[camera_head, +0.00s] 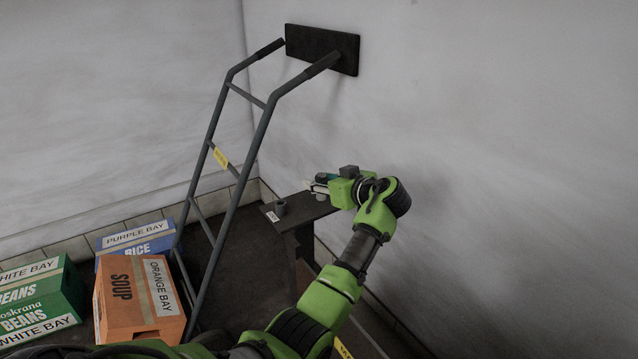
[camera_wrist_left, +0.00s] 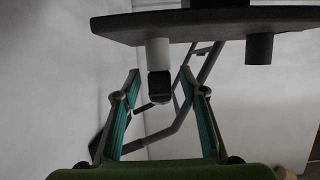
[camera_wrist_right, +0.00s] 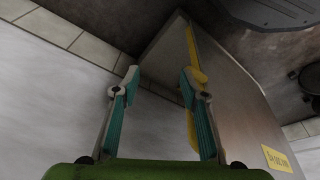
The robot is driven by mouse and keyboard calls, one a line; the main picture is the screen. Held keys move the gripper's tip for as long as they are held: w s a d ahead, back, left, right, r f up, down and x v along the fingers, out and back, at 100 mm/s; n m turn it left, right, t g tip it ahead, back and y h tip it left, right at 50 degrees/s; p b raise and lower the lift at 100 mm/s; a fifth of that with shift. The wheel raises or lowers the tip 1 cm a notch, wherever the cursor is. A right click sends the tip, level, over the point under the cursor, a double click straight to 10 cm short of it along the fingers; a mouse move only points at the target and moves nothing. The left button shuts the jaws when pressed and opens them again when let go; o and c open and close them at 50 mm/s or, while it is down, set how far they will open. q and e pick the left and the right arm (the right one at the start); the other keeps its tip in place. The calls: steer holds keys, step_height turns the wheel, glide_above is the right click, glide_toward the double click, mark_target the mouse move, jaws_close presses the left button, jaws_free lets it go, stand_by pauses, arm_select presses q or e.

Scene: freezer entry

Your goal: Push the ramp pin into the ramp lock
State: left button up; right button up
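A small dark shelf (camera_head: 300,214) stands by the right wall. The left wrist view shows the shelf upside down, with this dark cylinder (camera_wrist_left: 259,48) and a pale cylinder with a dark end (camera_wrist_left: 158,54), perhaps the ramp pin. My left gripper (camera_head: 316,185) is over the shelf. Its fingers are open (camera_wrist_left: 160,80), with the pale cylinder's dark end between them in the picture; contact cannot be told. My right gripper (camera_wrist_right: 158,75) is open and empty, outside the head view.
A grey ladder-like frame (camera_head: 240,170) leans left of the shelf. Orange (camera_head: 138,300), blue (camera_head: 137,240) and green (camera_head: 40,300) boxes lie at the left. A dark plate (camera_head: 322,48) is on the wall. A yellow-edged panel (camera_wrist_right: 225,90) is before my right gripper.

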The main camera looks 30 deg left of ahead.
arm_select(q)
jaws_close()
arm_select(e)
steer(key=shift+s, duration=0.1)
steer(key=shift+r, duration=0.35)
stand_by(0.5)
arm_select(q)
steer(key=shift+r, duration=0.1)
arm_select(e)
steer(key=shift+r, duration=0.2)
